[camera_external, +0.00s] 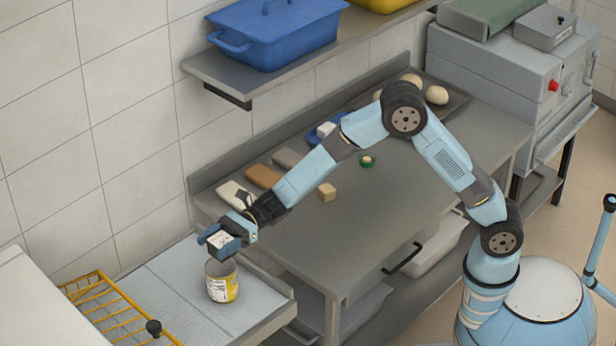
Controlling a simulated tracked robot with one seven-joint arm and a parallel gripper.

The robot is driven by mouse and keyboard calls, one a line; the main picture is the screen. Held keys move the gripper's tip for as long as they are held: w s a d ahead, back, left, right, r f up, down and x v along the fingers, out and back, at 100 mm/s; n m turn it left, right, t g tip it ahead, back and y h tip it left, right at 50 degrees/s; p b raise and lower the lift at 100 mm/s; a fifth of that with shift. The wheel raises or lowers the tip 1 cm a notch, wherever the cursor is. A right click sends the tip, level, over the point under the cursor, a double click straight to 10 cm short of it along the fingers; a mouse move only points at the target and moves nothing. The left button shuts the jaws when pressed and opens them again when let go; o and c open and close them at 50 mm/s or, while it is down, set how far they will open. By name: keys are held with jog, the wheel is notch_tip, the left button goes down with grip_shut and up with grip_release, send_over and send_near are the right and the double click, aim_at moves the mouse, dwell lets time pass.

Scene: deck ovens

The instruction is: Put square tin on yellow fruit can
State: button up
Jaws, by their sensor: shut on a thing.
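The yellow fruit can (222,283) stands upright on the pale grey surface at the lower left. It has a yellow and white label and a grey upper part. A small square tin (218,241), with a white label and blue-grey sides, is just above the can. My gripper (226,238) is shut on the square tin, at the end of my arm reaching left across the steel table. The tin is slightly tilted. I cannot tell whether it touches the can's rim.
A yellow wire rack (108,308) lies left of the can. The steel table (300,230) behind holds several blocks and a small green-rimmed item (367,161). A wall shelf (300,62) with a blue bin (277,33) is above. Pale surface behind the can is clear.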

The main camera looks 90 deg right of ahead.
aim_at(214, 258)
jog(key=shift+w+a+f, duration=0.1)
jog(key=shift+w+f, duration=0.5)
jog(key=shift+f, duration=0.3)
notch_tip(214, 258, down, 3)
jog(key=shift+r, duration=0.15)
jog(key=o, duration=1.2)
